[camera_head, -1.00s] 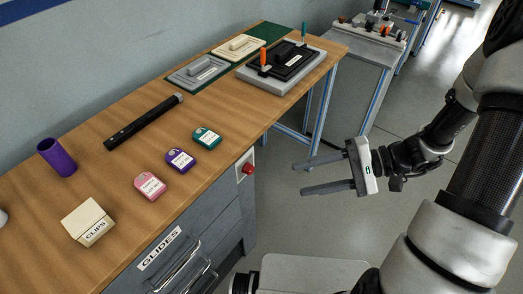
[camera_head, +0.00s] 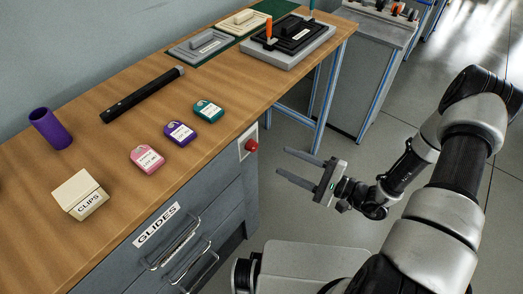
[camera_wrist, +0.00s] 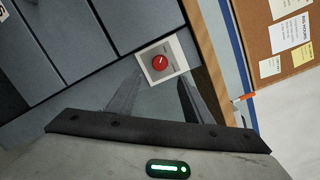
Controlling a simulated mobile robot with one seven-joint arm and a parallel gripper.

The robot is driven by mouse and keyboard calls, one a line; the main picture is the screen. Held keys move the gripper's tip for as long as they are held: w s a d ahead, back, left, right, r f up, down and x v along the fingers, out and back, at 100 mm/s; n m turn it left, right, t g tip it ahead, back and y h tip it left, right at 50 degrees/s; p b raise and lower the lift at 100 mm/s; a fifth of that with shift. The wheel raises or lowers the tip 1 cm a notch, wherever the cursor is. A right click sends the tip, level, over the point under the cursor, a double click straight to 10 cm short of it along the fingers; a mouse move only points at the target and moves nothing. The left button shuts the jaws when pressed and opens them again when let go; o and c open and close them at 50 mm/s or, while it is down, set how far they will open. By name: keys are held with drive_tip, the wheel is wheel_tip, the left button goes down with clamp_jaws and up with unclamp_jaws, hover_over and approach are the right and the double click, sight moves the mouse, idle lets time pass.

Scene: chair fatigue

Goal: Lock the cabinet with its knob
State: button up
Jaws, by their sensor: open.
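The grey cabinet (camera_head: 205,212) stands under the wooden worktop and has drawers with metal handles. Its red knob (camera_head: 251,146) sits on a pale plate on the cabinet's side or front near the right end. In the wrist view the knob (camera_wrist: 160,63) shows a small white mark on its face, and it lies ahead between my fingers. My gripper (camera_head: 282,162) is open and empty, to the right of the knob and apart from it. Its fingers (camera_wrist: 165,95) point toward the cabinet.
On the worktop (camera_head: 125,160) are a clips box (camera_head: 80,194), three coloured tags, a purple cup (camera_head: 50,128) and a black bar (camera_head: 143,94). A grey fixture with an orange handle (camera_head: 269,31) stands at the far end. Open floor lies right of the cabinet.

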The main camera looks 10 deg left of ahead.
sight(255, 148)
drive_tip(key=x, duration=0.9)
drive_tip(key=shift+a, duration=0.3)
drive_tip(key=shift+c, duration=0.4)
drive_tip(key=c, duration=1)
